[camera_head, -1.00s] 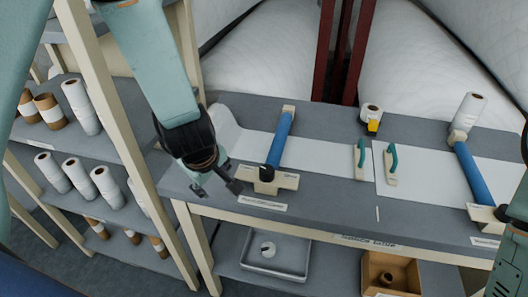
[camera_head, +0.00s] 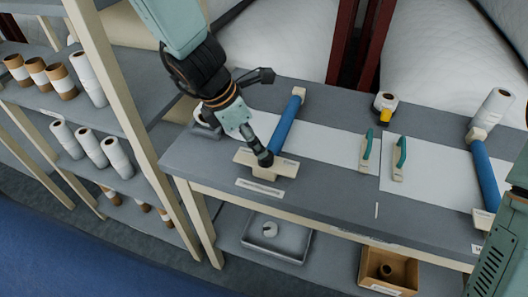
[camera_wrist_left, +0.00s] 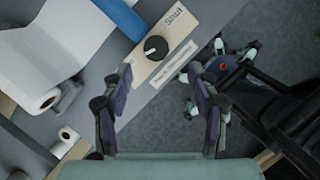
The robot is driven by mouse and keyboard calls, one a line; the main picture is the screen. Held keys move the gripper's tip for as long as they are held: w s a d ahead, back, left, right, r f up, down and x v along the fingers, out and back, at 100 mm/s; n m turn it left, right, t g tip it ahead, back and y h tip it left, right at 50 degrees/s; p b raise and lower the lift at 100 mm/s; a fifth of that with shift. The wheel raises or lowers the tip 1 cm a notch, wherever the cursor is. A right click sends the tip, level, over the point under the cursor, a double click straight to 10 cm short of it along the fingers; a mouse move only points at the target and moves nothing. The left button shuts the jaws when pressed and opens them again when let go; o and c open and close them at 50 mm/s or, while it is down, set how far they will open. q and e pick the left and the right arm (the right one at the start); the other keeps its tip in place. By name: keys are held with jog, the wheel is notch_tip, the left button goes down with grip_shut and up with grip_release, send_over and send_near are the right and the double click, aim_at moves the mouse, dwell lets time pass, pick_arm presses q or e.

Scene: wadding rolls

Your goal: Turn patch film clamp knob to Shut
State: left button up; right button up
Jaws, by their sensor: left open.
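The patch film clamp knob (camera_wrist_left: 156,47) is round and black with a pale pointer mark, on a beige block (camera_wrist_left: 165,42). The word "Shut" (camera_wrist_left: 173,19) is printed on the block, up and right of the knob. The pointer seems turned away from that word; its exact angle is hard to tell. My left gripper (camera_head: 266,117) is open and empty above the block. In the left wrist view its fingers (camera_wrist_left: 161,88) are spread below the knob, apart from it. In the head view a finger largely hides the knob. My right gripper is out of view.
A blue roller (camera_head: 287,122) runs back from the block. White film (camera_head: 325,143) lies across the grey table (camera_head: 325,192). Two green-handled tools (camera_head: 367,150) (camera_head: 399,158) and a second roller (camera_head: 485,175) are to the right. A shelf of rolls (camera_head: 25,95) stands left.

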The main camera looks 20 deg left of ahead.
aim_at(266, 158)
pick_arm(q)
jog(key=x, duration=0.2)
jog(key=b+x, duration=0.1)
jog(key=x, duration=0.1)
jog(key=b+x, duration=0.1)
jog(key=x, duration=0.1)
jog(key=shift+w+a+f, duration=0.25)
jog(key=shift+w, duration=0.2)
jog(key=shift+d+f, duration=0.1)
jog(key=shift+f, duration=0.15)
jog(key=shift+s+d+f+b, duration=0.1)
jog(key=shift+s+d+b, duration=0.15)
jog(key=shift+b, duration=0.05)
jog(key=shift+w+f, duration=0.15)
jog(key=shift+w, duration=0.15)
jog(key=shift+w+a, duration=0.1)
jog(key=c, duration=0.3)
jog(key=shift+s, duration=0.25)
jog(key=c, duration=0.9)
